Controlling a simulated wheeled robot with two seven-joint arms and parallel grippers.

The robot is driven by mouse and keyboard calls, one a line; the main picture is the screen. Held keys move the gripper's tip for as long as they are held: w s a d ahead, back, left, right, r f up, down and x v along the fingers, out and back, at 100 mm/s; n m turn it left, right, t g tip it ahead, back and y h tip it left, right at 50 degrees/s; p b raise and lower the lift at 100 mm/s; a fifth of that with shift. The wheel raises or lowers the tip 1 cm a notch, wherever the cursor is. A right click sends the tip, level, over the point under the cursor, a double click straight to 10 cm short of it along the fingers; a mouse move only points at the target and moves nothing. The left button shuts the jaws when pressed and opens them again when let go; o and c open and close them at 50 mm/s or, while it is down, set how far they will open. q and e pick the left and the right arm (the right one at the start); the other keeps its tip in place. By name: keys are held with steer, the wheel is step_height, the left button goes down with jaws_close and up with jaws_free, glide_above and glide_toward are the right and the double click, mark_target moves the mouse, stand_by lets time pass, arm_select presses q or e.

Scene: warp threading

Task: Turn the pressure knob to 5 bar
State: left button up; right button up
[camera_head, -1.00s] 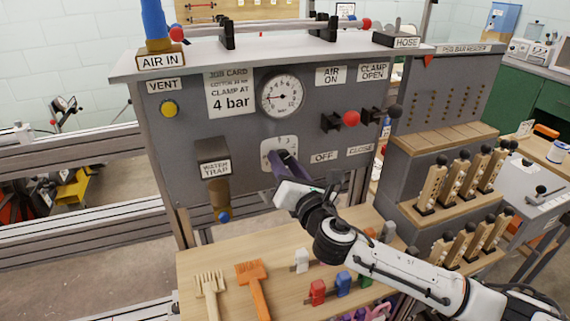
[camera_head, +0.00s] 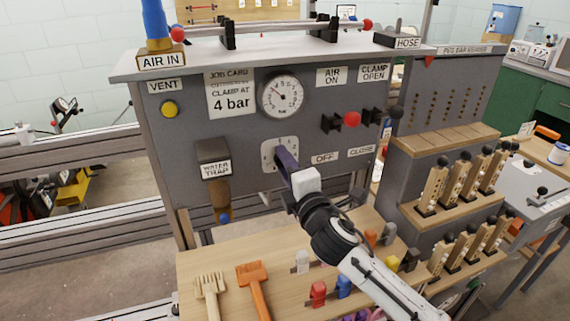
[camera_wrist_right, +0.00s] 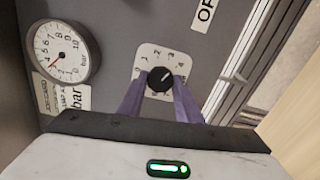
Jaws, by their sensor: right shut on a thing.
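The black pressure knob (camera_wrist_right: 160,80) sits on a white scale plate (camera_wrist_right: 150,56) on the grey panel. The right wrist view shows a light mark on the knob pointing to upper right; I cannot read the exact figure. My right gripper (camera_wrist_right: 160,92) has its purple fingers either side of the knob and is shut on it. In the head view the gripper (camera_head: 284,158) hides the knob and part of the plate (camera_head: 267,157). My left gripper is not in view.
A job card (camera_head: 230,96) reads "clamp at 4 bar". The water trap (camera_head: 214,160) hangs at left. A wooden bench (camera_head: 225,262) with combs and coloured pieces lies below.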

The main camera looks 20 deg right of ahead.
steer(key=shift+m+p, duration=0.75)
steer(key=shift+m, duration=4.35)
steer(key=o, duration=1)
steer(key=shift+o, duration=0.2)
steer(key=s, duration=1)
steer(key=shift+s+d+b, duration=0.15)
steer(key=shift+d+b, duration=0.1)
steer(key=shift+b, duration=0.15)
